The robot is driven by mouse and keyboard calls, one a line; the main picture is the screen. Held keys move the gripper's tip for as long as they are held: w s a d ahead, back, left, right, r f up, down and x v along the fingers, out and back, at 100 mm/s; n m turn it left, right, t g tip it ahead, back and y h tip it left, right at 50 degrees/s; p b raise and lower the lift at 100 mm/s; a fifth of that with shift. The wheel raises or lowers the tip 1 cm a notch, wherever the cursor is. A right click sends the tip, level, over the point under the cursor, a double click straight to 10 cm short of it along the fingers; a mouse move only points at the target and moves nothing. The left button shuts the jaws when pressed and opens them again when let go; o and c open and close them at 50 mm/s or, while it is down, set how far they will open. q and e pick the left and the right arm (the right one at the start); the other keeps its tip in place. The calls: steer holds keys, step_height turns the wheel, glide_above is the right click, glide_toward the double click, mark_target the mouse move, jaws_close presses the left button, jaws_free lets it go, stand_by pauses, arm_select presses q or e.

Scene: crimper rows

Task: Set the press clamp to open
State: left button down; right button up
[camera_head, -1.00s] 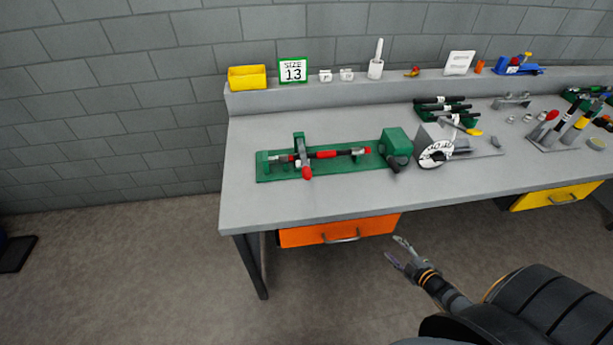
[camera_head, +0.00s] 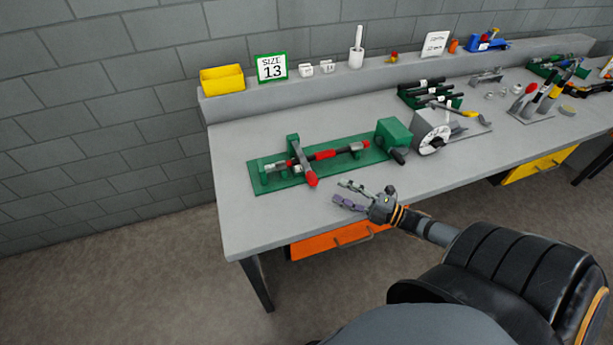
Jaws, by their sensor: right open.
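The press clamp appears to be part of the green fixture (camera_head: 262,186) near the left end of the bench. A lever with a red tip (camera_head: 311,179) crosses it and points toward the bench's front edge. A red and grey rod (camera_head: 325,155) lies along the fixture. I cannot tell from here whether the clamp is open or shut. My right gripper (camera_head: 346,193) is open and empty, above the bench just right of the red tip and apart from it. My left gripper is out of view.
A green block (camera_head: 393,133) and a grey dial unit (camera_head: 432,131) stand right of the rod. Black-handled tools (camera_head: 428,92) lie behind. The bench's front left is clear.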

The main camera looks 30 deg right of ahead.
mark_target(312, 179)
steer(key=x, duration=0.3)
steer(key=shift+w+a+b, duration=0.15)
steer(key=shift+w+b, duration=0.05)
steer(key=shift+b, duration=0.2)
steer(key=shift+x, duration=1.25)
steer(key=b+x, duration=0.1)
steer(key=x, duration=0.2)
steer(key=shift+w+a, duration=0.2)
steer(key=shift+w, duration=0.05)
steer(key=shift+w+a, duration=0.1)
steer(key=shift+w, duration=0.15)
steer(key=shift+c, duration=0.8)
steer(key=c, duration=0.7)
jaws_close()
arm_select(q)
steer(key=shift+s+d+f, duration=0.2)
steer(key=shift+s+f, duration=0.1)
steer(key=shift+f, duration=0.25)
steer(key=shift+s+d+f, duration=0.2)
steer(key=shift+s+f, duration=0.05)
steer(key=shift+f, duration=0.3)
